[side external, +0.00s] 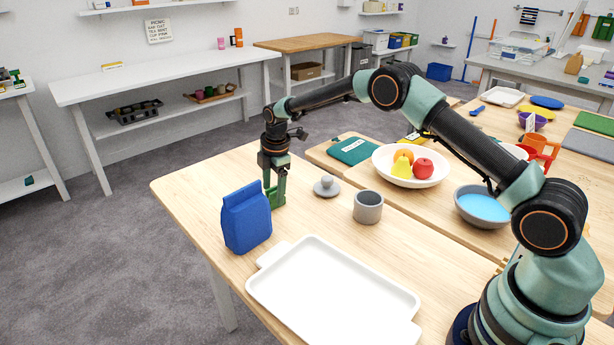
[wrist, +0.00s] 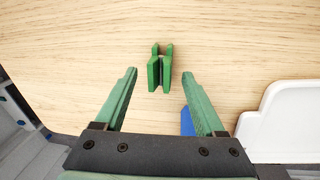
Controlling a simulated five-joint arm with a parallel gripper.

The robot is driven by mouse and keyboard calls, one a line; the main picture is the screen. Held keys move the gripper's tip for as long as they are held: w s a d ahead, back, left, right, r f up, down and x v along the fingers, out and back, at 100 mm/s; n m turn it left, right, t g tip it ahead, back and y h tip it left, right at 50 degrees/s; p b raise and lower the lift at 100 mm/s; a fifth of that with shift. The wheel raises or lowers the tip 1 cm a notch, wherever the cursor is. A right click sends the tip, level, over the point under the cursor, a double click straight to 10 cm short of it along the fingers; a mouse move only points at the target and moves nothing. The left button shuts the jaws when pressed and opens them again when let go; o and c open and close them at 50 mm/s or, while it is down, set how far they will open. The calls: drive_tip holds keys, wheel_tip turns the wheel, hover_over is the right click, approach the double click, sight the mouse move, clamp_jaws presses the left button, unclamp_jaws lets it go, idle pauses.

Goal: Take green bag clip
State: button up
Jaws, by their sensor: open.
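The green bag clip (wrist: 161,70) stands on the wooden table in the wrist view, a pair of upright green plates side by side with a narrow gap. My gripper (wrist: 158,78) is open, with its two green fingers spread to the left and right of the clip in that view and neither seen touching it. In the side external view my gripper (side external: 274,195) points down, low over the table beside the blue bag. The clip and the green fingers blend together there, so I cannot tell their height difference.
The upright blue bag (side external: 246,218) stands just left of my gripper. A grey lidded piece (side external: 326,187), a grey cup (side external: 368,208) and a white tray (side external: 265,285) are nearby. A white fruit bowl (side external: 440,177) stands farther back. The table's left edge is close.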

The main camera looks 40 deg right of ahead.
drive_tip(key=shift+c, duration=0.4)
clamp_jaws()
drive_tip(key=shift+r, duration=0.15)
